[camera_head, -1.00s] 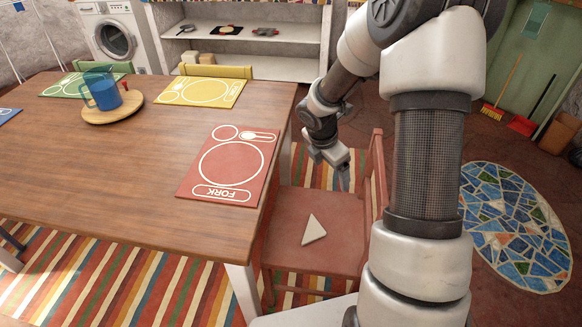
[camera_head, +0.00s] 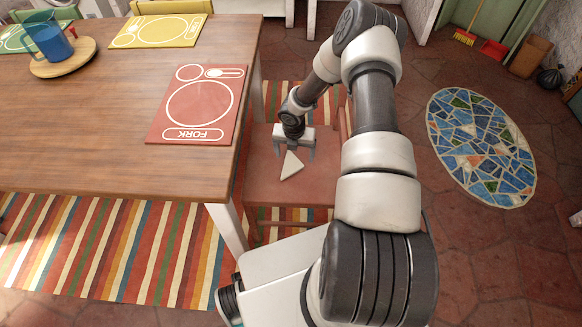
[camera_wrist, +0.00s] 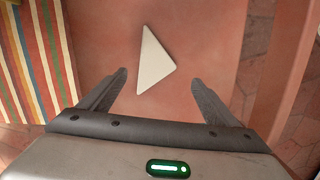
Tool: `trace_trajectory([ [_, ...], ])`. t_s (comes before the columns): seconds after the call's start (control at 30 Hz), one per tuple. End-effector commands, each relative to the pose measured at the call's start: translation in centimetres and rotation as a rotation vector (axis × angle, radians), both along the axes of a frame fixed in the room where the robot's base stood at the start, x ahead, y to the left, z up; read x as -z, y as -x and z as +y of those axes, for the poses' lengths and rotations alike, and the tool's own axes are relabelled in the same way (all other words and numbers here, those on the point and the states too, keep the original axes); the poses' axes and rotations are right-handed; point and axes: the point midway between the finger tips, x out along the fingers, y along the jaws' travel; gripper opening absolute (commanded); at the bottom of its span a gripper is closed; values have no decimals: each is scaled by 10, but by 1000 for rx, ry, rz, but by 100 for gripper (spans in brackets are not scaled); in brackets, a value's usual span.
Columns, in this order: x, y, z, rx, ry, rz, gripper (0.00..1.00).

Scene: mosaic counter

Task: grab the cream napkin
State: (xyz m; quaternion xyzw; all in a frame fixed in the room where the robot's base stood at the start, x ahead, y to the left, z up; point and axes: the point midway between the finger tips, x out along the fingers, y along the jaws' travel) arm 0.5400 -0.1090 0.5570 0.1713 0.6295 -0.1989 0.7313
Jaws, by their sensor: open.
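The cream napkin (camera_head: 291,165) is a folded triangle lying flat on the seat of the red chair (camera_head: 262,185). In the wrist view the napkin (camera_wrist: 155,62) lies just beyond and between my fingertips, on the bare red seat. My gripper (camera_head: 294,152) is above the seat at the napkin's far end, pointing down. In the wrist view my gripper (camera_wrist: 159,80) has its two fingers wide apart with nothing between them. I cannot tell the exact height of the fingertips over the seat.
The wooden table (camera_head: 75,110) stands left of the chair, with a red FORK placemat (camera_head: 205,117) near its edge. The chair's backrest (camera_head: 345,118) is on the right, partly behind my arm. A striped rug (camera_head: 110,250) and a mosaic oval (camera_head: 480,145) lie on the floor.

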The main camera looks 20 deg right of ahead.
Motion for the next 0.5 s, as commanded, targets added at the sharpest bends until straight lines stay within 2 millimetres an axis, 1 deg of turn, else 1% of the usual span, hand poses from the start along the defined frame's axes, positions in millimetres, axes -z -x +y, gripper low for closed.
trace_trajectory([
  [0.03, 9, -1, 0, 2, -1, -1, 83],
  [0.1, 15, -2, -1, 1, 0, 0, 83],
  [0.27, 23, -4, -2, 2, 0, 0, 83],
  [0.5, 59, -12, -2, 3, -2, 0, 83],
])
